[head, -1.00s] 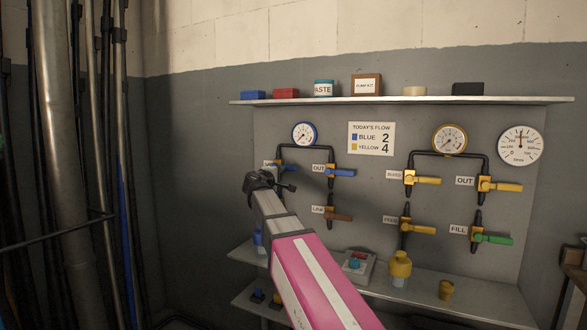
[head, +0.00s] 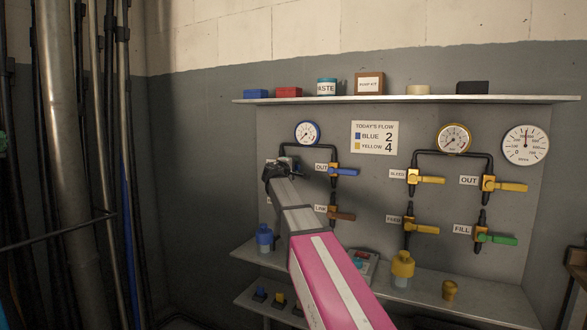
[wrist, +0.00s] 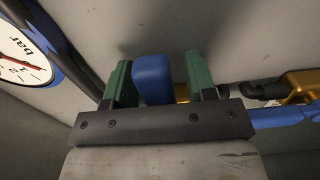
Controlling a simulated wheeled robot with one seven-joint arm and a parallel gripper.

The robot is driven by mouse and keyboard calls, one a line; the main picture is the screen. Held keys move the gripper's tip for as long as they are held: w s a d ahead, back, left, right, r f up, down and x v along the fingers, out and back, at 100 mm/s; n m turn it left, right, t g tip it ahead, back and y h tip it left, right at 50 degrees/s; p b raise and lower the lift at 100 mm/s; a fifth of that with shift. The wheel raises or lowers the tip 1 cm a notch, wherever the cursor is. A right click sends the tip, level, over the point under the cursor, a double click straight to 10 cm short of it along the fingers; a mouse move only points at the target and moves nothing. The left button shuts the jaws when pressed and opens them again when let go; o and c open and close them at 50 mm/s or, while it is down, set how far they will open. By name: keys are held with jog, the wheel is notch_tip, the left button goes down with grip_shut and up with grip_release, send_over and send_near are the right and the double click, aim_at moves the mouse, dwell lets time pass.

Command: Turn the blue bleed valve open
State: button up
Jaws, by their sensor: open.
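The blue bleed valve is on the left branch of the pipe under the blue-rimmed gauge (head: 307,132); in the head view my gripper (head: 280,167) covers most of it. In the wrist view its blue handle (wrist: 152,78) stands between the two green fingers of my gripper (wrist: 160,72). The jaws are open around the handle. The handle is closer to the left finger, with a clear gap to the right finger. Whether the left finger touches it I cannot tell. The valve's label is hidden.
The blue OUT valve (head: 346,171) is just right of my gripper, with the brown-handled LINK valve (head: 341,216) below it. Yellow valves (head: 425,180) are farther right. A shelf (head: 410,99) runs above, and a ledge with a blue-capped bottle (head: 264,238) below.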

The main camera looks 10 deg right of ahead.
grip_shut()
